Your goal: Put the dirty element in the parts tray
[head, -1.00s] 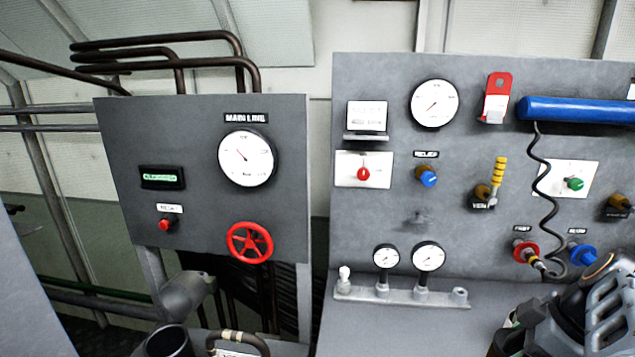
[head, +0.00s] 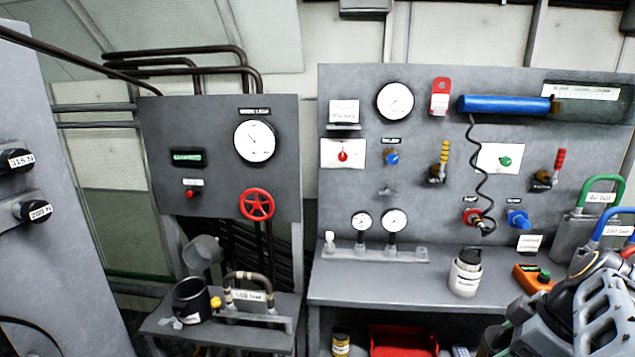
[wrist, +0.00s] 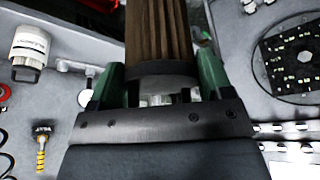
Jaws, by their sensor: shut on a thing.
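A brown pleated element (wrist: 160,40) with a dark end cap is between the green fingers of my gripper (wrist: 161,80) in the wrist view. The gripper is shut on it. Its far end runs out of the top of that view. In the head view my arm is at the lower right, and I cannot make out the element there. A red tray (head: 402,336) sits below the bench in the head view, cut by the bottom edge. I cannot tell whether it is the parts tray.
A white canister with a dark cap (head: 464,278) stands on the grey bench (head: 390,285). An orange box (head: 533,278) and jugs with green (head: 603,182) and blue handles are to its right. A black cup (head: 191,297) stands on the left shelf. A yellow can (head: 341,343) is below.

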